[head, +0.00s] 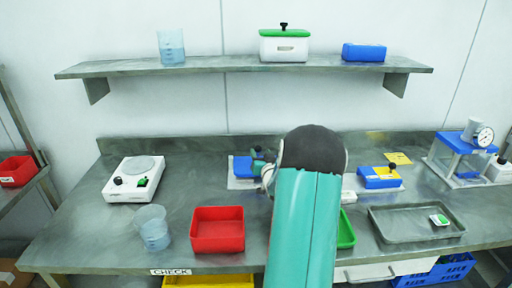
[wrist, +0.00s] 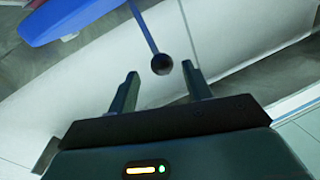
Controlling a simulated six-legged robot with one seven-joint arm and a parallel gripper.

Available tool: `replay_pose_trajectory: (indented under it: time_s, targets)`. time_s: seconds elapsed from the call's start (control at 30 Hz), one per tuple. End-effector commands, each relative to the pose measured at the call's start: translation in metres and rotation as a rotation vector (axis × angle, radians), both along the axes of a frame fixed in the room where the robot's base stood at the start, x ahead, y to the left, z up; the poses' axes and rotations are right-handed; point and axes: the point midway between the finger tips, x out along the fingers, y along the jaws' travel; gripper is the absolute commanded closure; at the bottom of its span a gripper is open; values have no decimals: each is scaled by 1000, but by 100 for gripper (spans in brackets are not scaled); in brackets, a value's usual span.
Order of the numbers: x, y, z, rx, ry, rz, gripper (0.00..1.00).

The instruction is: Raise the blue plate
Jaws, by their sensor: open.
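A blue plate-like part (head: 243,167) sits on a pale base on the bench, just left of my gripper (head: 264,168) in the head view. In the wrist view a blue part (wrist: 70,15) shows at the top left, cut off by the frame. A thin blue rod ending in a dark ball knob (wrist: 161,64) reaches down between the fingertips of my gripper (wrist: 161,78). The fingers are open, one on each side of the knob, with visible gaps. My arm hides part of this device in the head view.
A red bin (head: 217,230), a clear beaker (head: 152,228) and a white scale (head: 137,178) stand to the left. A shelf (head: 215,63) runs above.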

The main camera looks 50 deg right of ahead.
Motion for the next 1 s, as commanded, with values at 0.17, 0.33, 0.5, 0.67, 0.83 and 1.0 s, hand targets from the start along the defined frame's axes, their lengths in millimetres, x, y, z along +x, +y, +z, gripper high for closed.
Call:
replay_pose_trajectory:
  time_s: [0.17,0.33,0.5,0.67,0.83,1.0]
  targets:
    - [30,-20,-1,0,0,3,50]
    - [49,-32,0,-1,-1,5,50]
    - [55,-36,0,0,0,5,50]
    - [55,-36,0,0,0,5,50]
    - [54,-36,0,0,0,4,76]
    - [54,-36,0,0,0,4,100]
